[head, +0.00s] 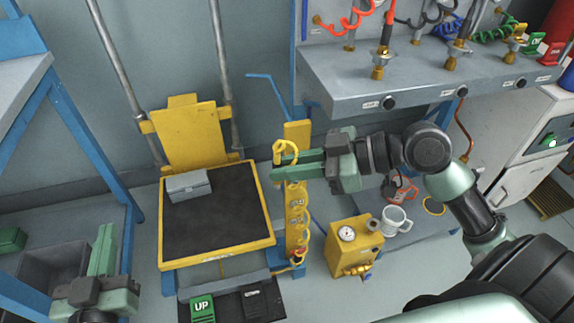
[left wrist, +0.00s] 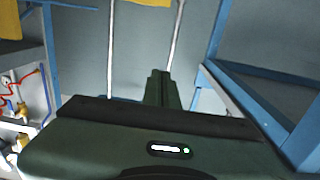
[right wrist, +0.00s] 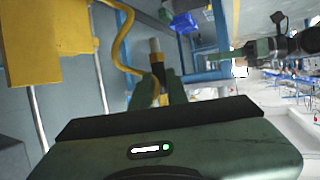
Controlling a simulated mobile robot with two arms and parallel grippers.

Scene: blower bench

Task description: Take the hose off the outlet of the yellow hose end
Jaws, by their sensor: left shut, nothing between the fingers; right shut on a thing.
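The yellow hose (head: 297,207) hangs in coils down the front of a yellow post. Its upper loop (head: 286,147) rises beside the fingertips of my right gripper (head: 274,172). My right gripper is shut on the yellow hose end (right wrist: 158,70), whose tan metal tip points up between the fingers in the right wrist view. The hose also shows there (right wrist: 123,45), curving down to the fingers. The fingers hide where hose and outlet meet, so I cannot tell how they join. My left gripper (head: 106,235) is shut and empty at the lower left, far from the hose.
A yellow lift platform (head: 217,255) with a black top and a grey box (head: 187,185) stands left of the post. A grey shelf (head: 420,75) with fittings overhangs behind my right arm.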

